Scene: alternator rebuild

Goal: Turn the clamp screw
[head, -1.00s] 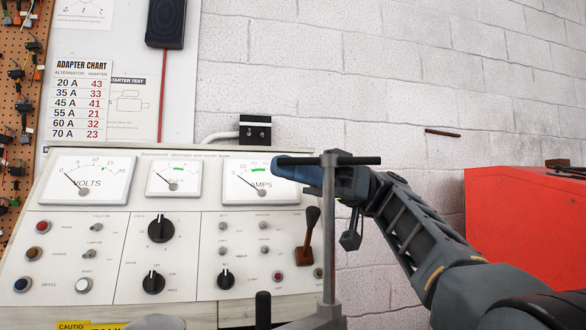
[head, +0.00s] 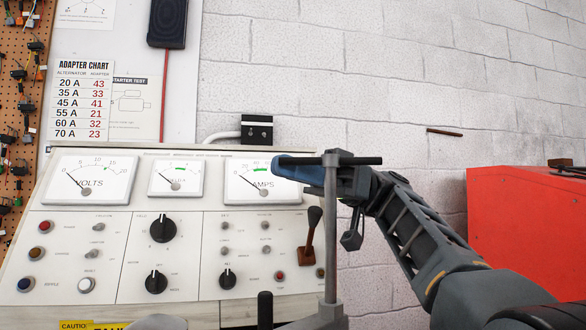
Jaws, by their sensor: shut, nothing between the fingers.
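The clamp screw (head: 331,235) is an upright grey metal rod in the lower middle of the head view. A dark horizontal bar handle (head: 358,160) crosses its top. The screw runs down into a grey clamp body (head: 318,318) at the bottom edge, which is partly cut off. My gripper (head: 300,170) is shut and empty, with its blue tip at the left end of the bar, behind the screw's top. Whether it touches the bar cannot be told.
A test bench panel (head: 190,225) with gauges, knobs and buttons stands behind the clamp. A red cabinet (head: 525,230) is at the right.

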